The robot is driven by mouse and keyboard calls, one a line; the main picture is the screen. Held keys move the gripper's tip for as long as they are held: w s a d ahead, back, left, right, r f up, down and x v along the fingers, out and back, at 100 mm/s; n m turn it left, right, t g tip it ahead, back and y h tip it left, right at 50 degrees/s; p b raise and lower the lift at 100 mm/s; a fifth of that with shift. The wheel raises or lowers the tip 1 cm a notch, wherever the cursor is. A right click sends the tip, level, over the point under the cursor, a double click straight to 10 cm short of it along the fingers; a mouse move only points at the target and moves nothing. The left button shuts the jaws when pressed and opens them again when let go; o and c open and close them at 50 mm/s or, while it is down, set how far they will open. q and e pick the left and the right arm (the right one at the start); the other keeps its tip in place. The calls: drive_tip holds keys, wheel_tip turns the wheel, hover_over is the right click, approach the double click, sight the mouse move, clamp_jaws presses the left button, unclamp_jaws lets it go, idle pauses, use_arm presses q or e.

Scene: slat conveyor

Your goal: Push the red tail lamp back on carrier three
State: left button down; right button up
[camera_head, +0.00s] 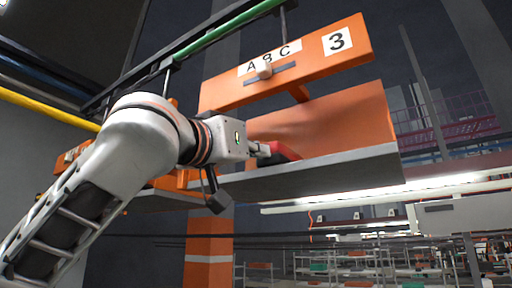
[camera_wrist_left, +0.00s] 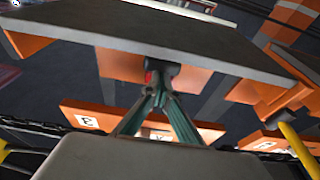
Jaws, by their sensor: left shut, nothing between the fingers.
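Carrier three is an orange hanging carrier with a grey shelf (camera_head: 330,172); its upper board (camera_head: 300,60) shows "A B C" and "3". The red tail lamp (camera_head: 283,151) sits on the shelf near its front edge, in front of the orange back panel (camera_head: 340,120). In the wrist view a small red part of the lamp (camera_wrist_left: 149,77) shows beside a dark part, just beyond the fingertips. My left gripper (camera_head: 264,150) is shut and empty, its tips at the lamp's near left end. I cannot tell whether they touch. My right gripper is in neither view.
A slider knob (camera_head: 264,70) sits on the carrier's board. A green rail (camera_head: 225,32) and a yellow pipe (camera_head: 45,110) run overhead. Another orange carrier (camera_head: 70,158) hangs behind my left arm. An orange and white pillar (camera_head: 208,250) stands below.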

sight(270, 174)
use_arm(q)
drive_tip(key=shift+f+p+x, duration=0.15)
drive_tip(key=shift+p+x, duration=0.2)
drive_tip(key=shift+x, duration=0.4)
drive_tip(key=shift+f+p+x, duration=0.2)
drive_tip(key=shift+p+x, duration=0.15)
drive_tip(key=shift+x, duration=0.35)
drive_tip(key=shift+f+x, duration=0.25)
drive_tip(key=shift+x, duration=0.8)
drive_tip(key=shift+s+a+f, duration=0.1)
drive_tip(key=shift+f, duration=0.05)
drive_tip(key=shift+s+a+f+b, duration=0.15)
drive_tip(key=shift+s+f+b, duration=0.1)
drive_tip(key=shift+f+b, duration=0.55)
drive_tip(key=f+b, duration=0.2)
drive_tip(key=shift+s+b, duration=0.35)
drive_tip(key=shift+s+f+b, duration=0.1)
drive_tip(key=shift+f+b, duration=0.4)
drive_tip(key=shift+f, duration=0.1)
drive_tip(key=v, duration=0.1)
drive_tip(key=b+v, duration=0.1)
drive_tip(key=shift+s+a, duration=0.15)
drive_tip(key=shift+a, duration=0.35)
drive_tip(key=shift+r, duration=0.1)
drive_tip(key=shift+d+r, duration=0.15)
drive_tip(key=shift+d, duration=0.15)
drive_tip(key=shift+a, duration=0.1)
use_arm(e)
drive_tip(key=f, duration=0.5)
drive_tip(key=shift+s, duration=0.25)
